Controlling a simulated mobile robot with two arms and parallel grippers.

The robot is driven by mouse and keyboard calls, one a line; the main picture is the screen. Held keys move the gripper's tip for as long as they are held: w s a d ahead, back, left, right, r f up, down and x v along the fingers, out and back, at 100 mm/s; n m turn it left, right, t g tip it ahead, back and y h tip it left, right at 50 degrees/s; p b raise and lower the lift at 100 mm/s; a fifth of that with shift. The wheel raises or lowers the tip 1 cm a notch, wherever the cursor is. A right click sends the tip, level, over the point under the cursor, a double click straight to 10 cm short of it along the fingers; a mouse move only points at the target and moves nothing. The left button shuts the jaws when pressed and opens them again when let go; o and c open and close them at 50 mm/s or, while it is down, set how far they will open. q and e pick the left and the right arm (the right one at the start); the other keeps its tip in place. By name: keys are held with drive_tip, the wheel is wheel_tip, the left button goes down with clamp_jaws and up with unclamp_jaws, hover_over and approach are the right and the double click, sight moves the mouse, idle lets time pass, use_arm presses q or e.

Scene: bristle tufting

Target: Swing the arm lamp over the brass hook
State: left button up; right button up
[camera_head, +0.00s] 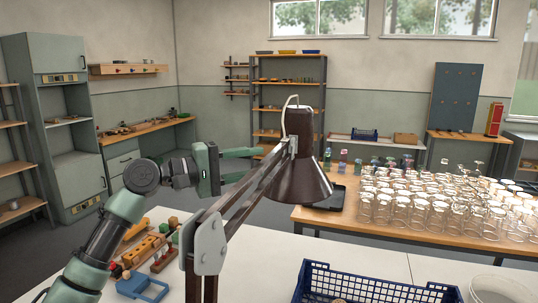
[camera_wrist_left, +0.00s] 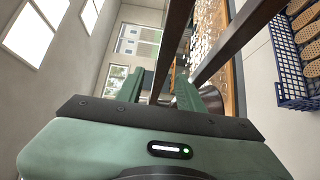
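The arm lamp has a dark brown conical shade (camera_head: 302,183) at the middle of the head view, with a white cable looped on top. Its two-bar arm (camera_head: 253,193) slopes down left to a pale joint plate. My left gripper (camera_head: 254,165) is beside the lamp arm, fingers pointing right towards the shade. In the left wrist view its two green fingers (camera_wrist_left: 172,88) stand apart. I cannot make out the brass hook. My right gripper is out of view.
A wooden table (camera_head: 420,237) behind holds many glasses.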

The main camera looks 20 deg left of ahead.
sight(268, 157)
use_arm(q)
drive_tip(key=p+x, duration=0.1)
drive_tip(key=x, duration=0.3)
drive_tip(key=shift+a, duration=0.1)
drive_tip(key=shift+w+d+f, duration=0.1)
drive_tip(key=shift+w+d, duration=0.1)
drive_tip(key=shift+w, duration=0.05)
drive_tip(key=shift+s, duration=0.1)
clamp_jaws()
idle(1.0)
